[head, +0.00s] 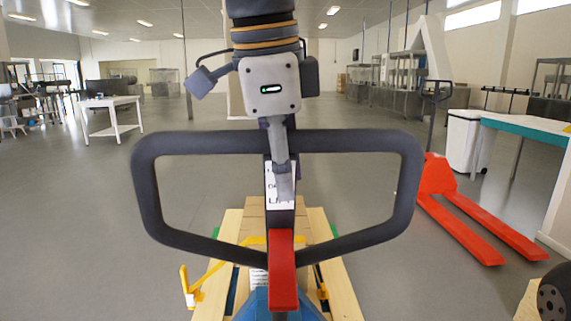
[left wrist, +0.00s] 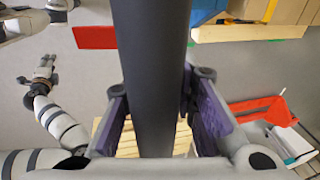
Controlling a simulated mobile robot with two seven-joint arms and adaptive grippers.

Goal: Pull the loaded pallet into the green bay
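The pallet jack's dark loop handle (head: 390,232), with a red lever (head: 283,270), stands close in front of me. My left gripper (head: 281,165) reaches down over the middle of its top bar. In the left wrist view the purple-padded fingers sit on both sides of the dark bar (left wrist: 153,60) and appear to press on it. Beyond the handle is the pale wooden pallet (head: 340,285) with brown cartons (head: 255,213), partly hidden. Green floor marks (head: 333,230) show beside it.
A red pallet truck (head: 465,215) stands to the right, near a white bin (head: 465,140) and a teal-edged table (head: 525,122). A dark wheel (head: 552,298) is at the lower right. A white table (head: 110,103) stands far left. The floor on the left is clear.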

